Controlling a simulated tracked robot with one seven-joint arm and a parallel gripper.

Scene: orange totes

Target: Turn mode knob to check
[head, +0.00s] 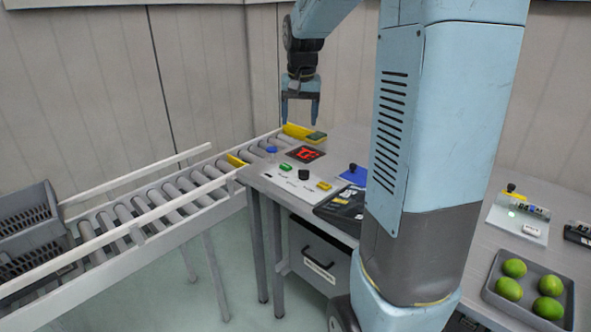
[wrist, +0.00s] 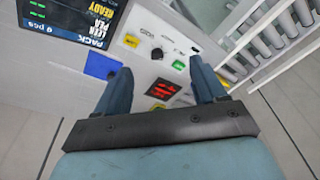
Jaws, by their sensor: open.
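The mode knob (head: 304,174) is a small black knob on the light control panel (head: 270,175), at the near left corner of the table. It also shows in the wrist view (wrist: 157,54), between and ahead of the fingers. Its setting and the panel lettering are too small to read. A green button (head: 285,168) sits to its left and a yellow button (head: 324,186) to its right. My gripper (head: 300,119) is open and empty, pointing down, well above the panel. In the wrist view, its two fingers (wrist: 160,67) are wide apart and touch nothing.
A red-lit display (head: 305,154) lies behind the knob, with a blue pad (head: 354,173) and dark screen device (head: 342,208) to the right. A roller conveyor (head: 165,195) runs along the left to a grey crate (head: 32,233). A tray (head: 492,290) of green fruit stands right.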

